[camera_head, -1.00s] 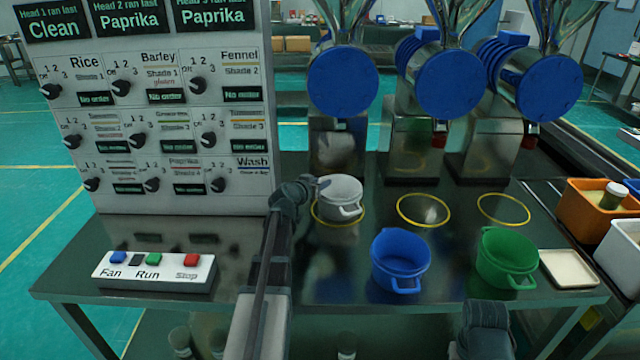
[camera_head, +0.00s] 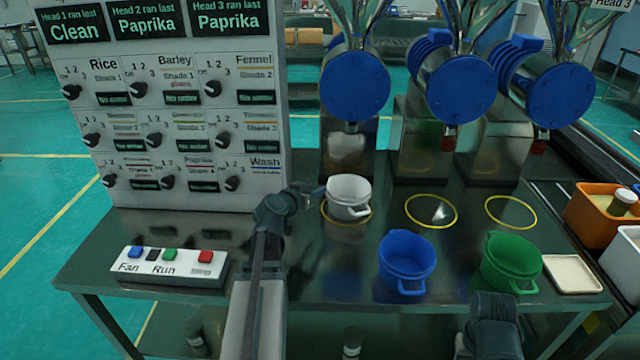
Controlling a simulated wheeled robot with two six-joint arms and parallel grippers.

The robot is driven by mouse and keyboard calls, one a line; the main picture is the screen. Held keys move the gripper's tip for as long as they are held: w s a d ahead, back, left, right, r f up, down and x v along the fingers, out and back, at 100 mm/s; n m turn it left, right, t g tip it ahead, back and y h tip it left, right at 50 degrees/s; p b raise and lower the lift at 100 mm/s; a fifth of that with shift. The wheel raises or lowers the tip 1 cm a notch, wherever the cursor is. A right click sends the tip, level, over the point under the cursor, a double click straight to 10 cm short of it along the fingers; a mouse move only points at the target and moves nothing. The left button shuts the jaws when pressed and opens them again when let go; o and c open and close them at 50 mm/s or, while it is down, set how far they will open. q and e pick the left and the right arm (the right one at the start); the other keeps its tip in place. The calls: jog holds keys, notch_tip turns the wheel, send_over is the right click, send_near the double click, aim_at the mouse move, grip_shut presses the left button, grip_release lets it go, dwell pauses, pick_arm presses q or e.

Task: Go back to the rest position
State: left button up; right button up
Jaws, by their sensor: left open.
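My left gripper (camera_head: 312,194) is over the table, just left of the white pot (camera_head: 348,194). It is open, and its tips are close to the pot's left side; I cannot tell if they touch it. The white pot stands upright on the left yellow ring, under the left blue-faced machine head (camera_head: 355,86). My right arm shows at the bottom right, by the table's front edge, but its fingertips are not visible.
A blue pot (camera_head: 406,262) and a green pot (camera_head: 509,262) stand at the front of the dark table. A white tray (camera_head: 573,274) lies right of them. A button box (camera_head: 172,268) and a control panel (camera_head: 190,110) are at the left. Two yellow rings (camera_head: 431,211) are empty.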

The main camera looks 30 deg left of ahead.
pick_arm(q)
jog(key=shift+s+r, duration=0.1)
jog(key=shift+s, duration=0.2)
dwell(0.4)
